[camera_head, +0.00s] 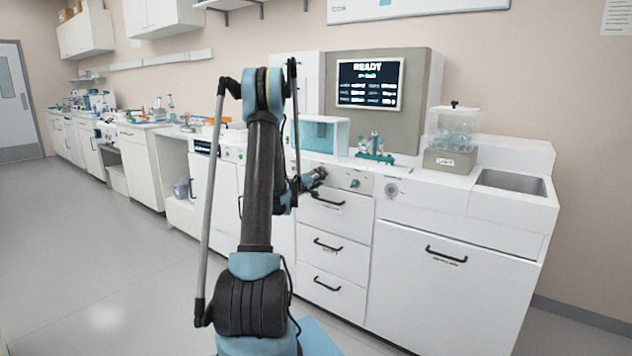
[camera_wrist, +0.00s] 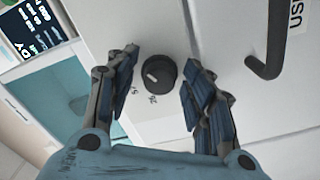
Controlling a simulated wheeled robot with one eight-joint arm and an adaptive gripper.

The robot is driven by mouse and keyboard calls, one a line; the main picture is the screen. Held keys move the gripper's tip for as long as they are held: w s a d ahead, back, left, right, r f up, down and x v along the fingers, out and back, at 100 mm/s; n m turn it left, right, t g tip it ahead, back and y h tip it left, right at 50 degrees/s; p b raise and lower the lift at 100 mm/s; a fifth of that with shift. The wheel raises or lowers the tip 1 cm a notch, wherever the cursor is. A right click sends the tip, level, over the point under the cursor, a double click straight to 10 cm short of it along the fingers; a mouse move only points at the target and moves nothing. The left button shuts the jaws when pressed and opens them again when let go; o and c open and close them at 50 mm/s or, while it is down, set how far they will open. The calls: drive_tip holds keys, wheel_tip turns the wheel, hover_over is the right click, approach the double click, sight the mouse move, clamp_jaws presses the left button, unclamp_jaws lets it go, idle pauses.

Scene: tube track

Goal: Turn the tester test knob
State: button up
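A round black knob (camera_wrist: 160,75) with a pale pointer mark sits on a white panel in the wrist view, with small printed marks beside it. My gripper (camera_wrist: 160,65) is open, with one finger on each side of the knob and a visible gap to both. In the head view my gripper (camera_head: 316,178) is at the front panel of the white tester bench, above the drawers, and hides the knob there. The tester screen (camera_head: 369,84) reads READY; part of it also shows in the wrist view (camera_wrist: 35,30).
A green knob (camera_head: 355,183) is right of my gripper on the same panel. A black drawer handle (camera_wrist: 272,45) is close by at right. On the counter are a teal-walled box (camera_head: 322,134), a tube rack (camera_head: 375,152) and a clear-topped container (camera_head: 450,158). A sink (camera_head: 511,182) is at right.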

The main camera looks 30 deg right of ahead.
drive_tip(key=shift+a, duration=0.2)
drive_tip(key=v, duration=0.7)
drive_tip(key=shift+s+a, duration=0.15)
drive_tip(key=shift+a, duration=0.15)
idle(0.5)
drive_tip(key=s+a+r+m+g+y, duration=0.1)
drive_tip(key=s+a+r+y, duration=0.15)
drive_tip(key=s+a, duration=0.5)
drive_tip(key=s+a+r+g+y, duration=0.1)
drive_tip(key=s+a+y, duration=0.35)
drive_tip(key=a, duration=0.55)
drive_tip(key=s+a+f+n+g+y, duration=0.1)
drive_tip(key=s+a+f+y, duration=0.2)
drive_tip(key=s+a, duration=0.6)
drive_tip(key=s+a+f+n+y, duration=0.1)
drive_tip(key=s+a+f+y, duration=0.2)
drive_tip(key=s+a, duration=0.6)
drive_tip(key=s+a+f+n+g+y, duration=0.1)
drive_tip(key=s+a+f+y, duration=0.2)
drive_tip(key=s+a, duration=0.6)
drive_tip(key=shift+a+f+g+y, duration=0.3)
drive_tip(key=shift+a+f, duration=0.3)
drive_tip(key=shift+f, duration=0.05)
